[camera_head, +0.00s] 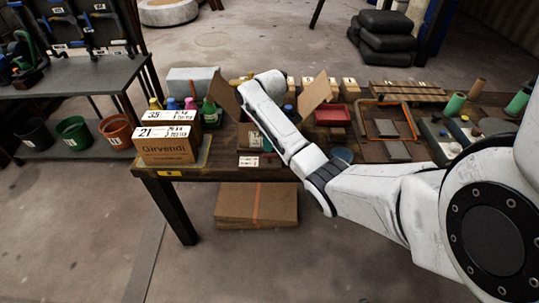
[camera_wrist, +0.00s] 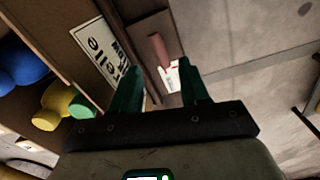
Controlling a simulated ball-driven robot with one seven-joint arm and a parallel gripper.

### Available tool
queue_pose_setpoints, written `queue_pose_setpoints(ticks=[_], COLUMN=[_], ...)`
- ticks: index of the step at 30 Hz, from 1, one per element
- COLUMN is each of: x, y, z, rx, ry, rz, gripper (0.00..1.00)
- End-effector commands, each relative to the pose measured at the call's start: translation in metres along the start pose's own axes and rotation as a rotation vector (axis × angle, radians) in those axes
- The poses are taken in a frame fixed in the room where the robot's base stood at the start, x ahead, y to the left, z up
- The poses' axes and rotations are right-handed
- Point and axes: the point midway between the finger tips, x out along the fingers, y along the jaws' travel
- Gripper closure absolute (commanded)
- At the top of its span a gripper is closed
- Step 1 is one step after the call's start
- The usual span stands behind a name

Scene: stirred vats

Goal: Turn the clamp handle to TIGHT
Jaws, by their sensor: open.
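My gripper (camera_wrist: 160,85) shows in the wrist view, with its two dark green fingers apart and nothing between them that they touch. A pinkish-red rod-like piece (camera_wrist: 159,48) lies past the fingertips, beside a small white label (camera_wrist: 173,76). It may be the clamp handle, but I cannot tell for sure, and no TIGHT mark is readable. In the head view my white arm reaches over the workbench (camera_head: 230,172). My gripper is hidden there, and I cannot pick out the clamp handle.
An open carton (camera_head: 315,92) stands by my forearm. A labelled box (camera_head: 165,150) and several bottles (camera_head: 190,105) stand at the bench's left end. A red tray (camera_head: 332,116) and a wooden frame tray (camera_head: 362,112) lie farther right. Flat cardboard (camera_head: 256,205) lies on the floor.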

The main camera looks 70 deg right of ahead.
Motion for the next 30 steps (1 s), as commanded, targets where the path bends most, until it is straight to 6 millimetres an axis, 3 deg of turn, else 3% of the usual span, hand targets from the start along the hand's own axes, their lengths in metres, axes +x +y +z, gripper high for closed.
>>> queue_pose_setpoints(ticks=[6,12,25,30], x=[0.042,0.068,0.078,0.078], y=[-0.001,-0.001,-0.001,-0.001], z=[0.000,-0.001,-0.001,-0.001], rx=[0.001,0.000,0.001,0.001], ry=[-0.003,-0.001,0.001,0.001], rz=[-0.002,-0.001,0.001,0.001], gripper=[0.55,0.55,0.55,0.69])
